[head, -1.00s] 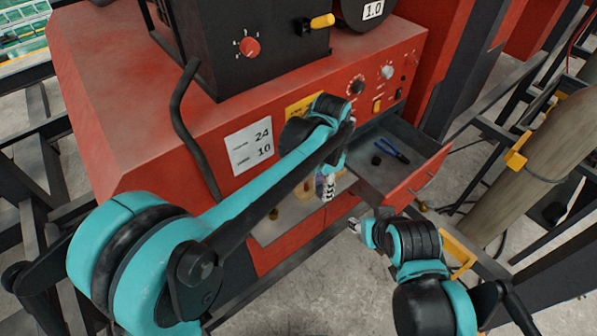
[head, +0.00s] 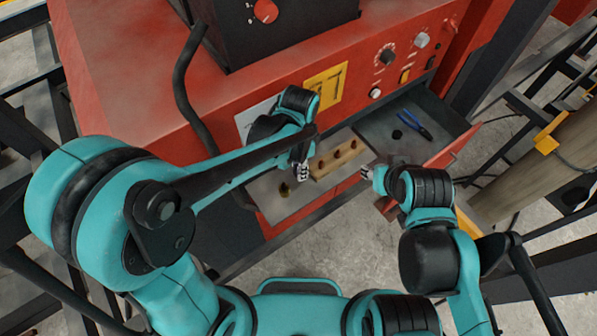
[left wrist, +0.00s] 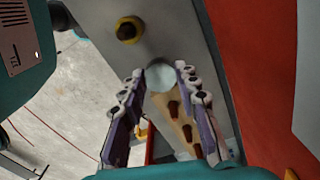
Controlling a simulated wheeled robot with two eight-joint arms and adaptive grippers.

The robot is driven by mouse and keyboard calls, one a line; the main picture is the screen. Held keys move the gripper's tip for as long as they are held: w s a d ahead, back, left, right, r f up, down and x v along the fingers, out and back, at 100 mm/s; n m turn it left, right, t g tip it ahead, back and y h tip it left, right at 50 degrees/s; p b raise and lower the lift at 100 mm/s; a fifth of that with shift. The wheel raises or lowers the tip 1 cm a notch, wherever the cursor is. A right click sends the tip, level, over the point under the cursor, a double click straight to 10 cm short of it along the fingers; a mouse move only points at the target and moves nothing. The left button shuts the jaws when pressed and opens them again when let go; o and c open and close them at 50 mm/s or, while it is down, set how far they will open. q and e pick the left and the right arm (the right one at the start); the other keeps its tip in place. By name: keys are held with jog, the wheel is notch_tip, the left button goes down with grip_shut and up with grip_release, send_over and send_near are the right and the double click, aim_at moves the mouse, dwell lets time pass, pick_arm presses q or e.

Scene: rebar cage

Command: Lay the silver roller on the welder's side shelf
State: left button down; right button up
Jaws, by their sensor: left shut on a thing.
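My left gripper (head: 300,172) is over the grey side shelf (head: 270,196) on the front of the red welder (head: 130,70). In the left wrist view its two fingers are shut on the silver roller (left wrist: 160,77), a pale round end between the fingertips. The roller is hidden in the head view, and I cannot tell whether it touches the shelf (left wrist: 160,20). My right gripper (head: 370,180) is in front of the open drawer, right of the left one; its fingers are too small to read.
A wooden block (head: 337,158) with brown pegs or holes sits on the shelf beside my left gripper. A small brass-coloured piece (head: 285,190) is on the shelf to its left. The open drawer (head: 385,128) holds blue-handled pliers (head: 413,125). A gas cylinder (head: 530,180) stands right.

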pick_arm(q)
jog(key=shift+s+a+f, duration=0.15)
jog(key=shift+s+f, duration=0.05)
jog(key=shift+s, duration=0.05)
notch_tip(320, 180, down, 4)
jog(key=shift+w+r, duration=0.1)
jog(key=shift+r, duration=0.15)
jog(key=shift+f, duration=0.15)
jog(key=shift+f, duration=0.15)
jog(key=c, duration=1.1)
grip_release()
